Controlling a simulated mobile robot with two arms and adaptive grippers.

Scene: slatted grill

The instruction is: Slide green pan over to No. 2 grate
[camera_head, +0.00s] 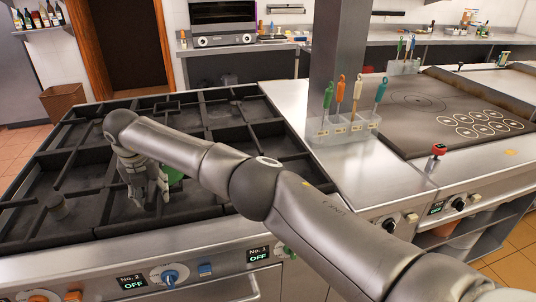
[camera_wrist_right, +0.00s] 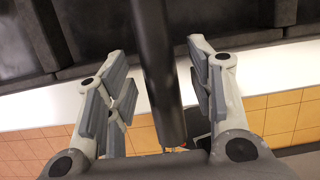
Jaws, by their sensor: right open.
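The green pan (camera_head: 175,176) is mostly hidden behind my right arm and gripper in the head view; only a small green patch shows, over the front part of the grill. My right gripper (camera_head: 147,190) points down over the front grates. In the right wrist view the same open gripper (camera_wrist_right: 158,90) has a dark handle (camera_wrist_right: 160,75) running between its spread fingers. There is a gap on each side of the handle. The slatted grates (camera_head: 90,205) are black, and a No. 2 display (camera_head: 131,282) shows on the front panel. My left gripper is not in view.
A No. 1 display (camera_head: 257,253) and several knobs, including a blue one (camera_head: 170,277), line the grill's front. A metal post (camera_head: 338,50) and a clear utensil holder (camera_head: 342,130) stand on the counter to the right. The left grates look largely clear.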

